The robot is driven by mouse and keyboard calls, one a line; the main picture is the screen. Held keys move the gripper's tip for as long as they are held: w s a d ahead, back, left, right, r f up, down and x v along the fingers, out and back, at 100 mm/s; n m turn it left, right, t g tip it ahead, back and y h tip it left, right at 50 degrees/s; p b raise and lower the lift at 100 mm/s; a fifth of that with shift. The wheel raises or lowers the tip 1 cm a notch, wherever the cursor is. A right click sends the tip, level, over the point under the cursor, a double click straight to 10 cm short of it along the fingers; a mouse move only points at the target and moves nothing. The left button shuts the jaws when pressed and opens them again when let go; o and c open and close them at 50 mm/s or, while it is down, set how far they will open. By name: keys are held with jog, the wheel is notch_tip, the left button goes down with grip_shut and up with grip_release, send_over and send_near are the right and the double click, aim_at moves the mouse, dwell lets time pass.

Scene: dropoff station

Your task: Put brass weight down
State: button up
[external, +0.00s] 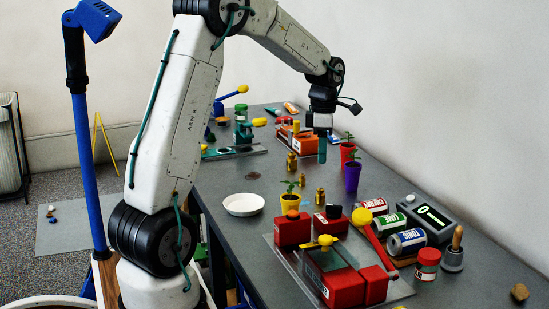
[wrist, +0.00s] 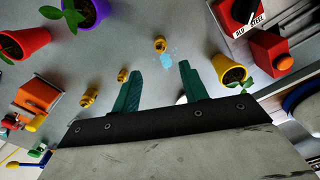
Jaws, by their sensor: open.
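Several brass weights stand on the grey table. In the external view one (external: 292,163) is by the orange machine, a smaller one (external: 302,180) is in the middle, and another (external: 320,195) is nearer the red boxes. My gripper (external: 322,155) has teal fingers pointing down above the table. In the wrist view my gripper (wrist: 175,65) is open, with no weight between its fingertips.
A yellow plant pot (external: 290,203) stands close to the weights, beside a white dish (external: 243,205). Purple (external: 352,176) and red (external: 347,152) plant pots stand right of my gripper. Red boxes (external: 292,230) and cans (external: 406,241) crowd the front. Bare table lies left of the weights.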

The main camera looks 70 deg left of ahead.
jog(key=s+d+r+m, duration=0.5)
jog(key=s+d+m, duration=0.15)
jog(key=d, duration=0.25)
jog(key=s+d+r+m, duration=0.5)
jog(key=d+m, duration=0.2)
jog(key=d, duration=0.2)
jog(key=s+d+f+m, duration=0.1)
jog(key=s+d+m, duration=0.4)
jog(key=s+m, duration=0.3)
jog(key=s+d+m+t, duration=0.1)
jog(key=s+d+m, duration=0.5)
jog(key=s+m, duration=0.3)
jog(key=shift+s+f, duration=0.4)
jog(key=shift+s, duration=0.45)
jog(key=shift+o, duration=0.5)
